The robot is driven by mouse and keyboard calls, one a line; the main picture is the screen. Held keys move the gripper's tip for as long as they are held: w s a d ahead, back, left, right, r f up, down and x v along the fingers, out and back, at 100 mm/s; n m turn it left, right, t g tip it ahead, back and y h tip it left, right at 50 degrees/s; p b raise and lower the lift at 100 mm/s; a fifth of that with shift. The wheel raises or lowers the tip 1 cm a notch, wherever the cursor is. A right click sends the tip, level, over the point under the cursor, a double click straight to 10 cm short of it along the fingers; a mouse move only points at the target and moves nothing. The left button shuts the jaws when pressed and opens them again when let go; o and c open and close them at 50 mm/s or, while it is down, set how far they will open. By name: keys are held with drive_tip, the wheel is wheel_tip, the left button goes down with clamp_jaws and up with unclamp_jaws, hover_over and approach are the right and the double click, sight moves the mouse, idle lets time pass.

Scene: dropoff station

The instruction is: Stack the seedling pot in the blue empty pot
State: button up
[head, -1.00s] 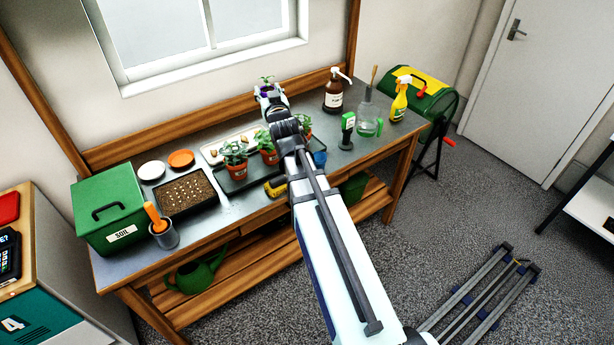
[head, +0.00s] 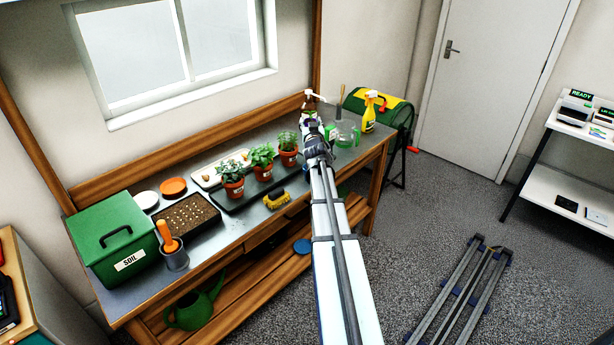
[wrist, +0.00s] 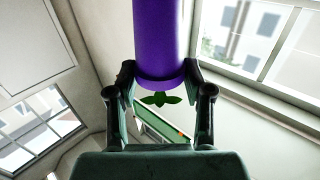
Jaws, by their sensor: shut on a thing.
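My gripper (wrist: 160,76) is shut on the purple seedling pot (wrist: 157,35). One finger presses each side of the pot, close to its rim. Small green leaves show just past the rim in the wrist view. In the head view my gripper (head: 309,120) is at the far end of my arm, over the right part of the workbench, and the pot is very small there. The blue empty pot is not visible now; my arm covers the part of the bench where a blue pot showed earlier.
Three potted plants (head: 262,160) stand on a dark tray left of my arm. A yellow brush (head: 276,200) lies in front. A green soil box (head: 110,240) stands far left.

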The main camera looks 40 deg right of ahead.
drive_tip(key=shift+f+b, duration=3.65)
drive_tip(key=shift+f, duration=5.7)
drive_tip(key=shift+f+b, duration=0.4)
drive_tip(key=shift+b, duration=0.2)
drive_tip(key=o, duration=1.2)
drive_tip(key=shift+r, duration=0.1)
drive_tip(key=shift+r, duration=0.1)
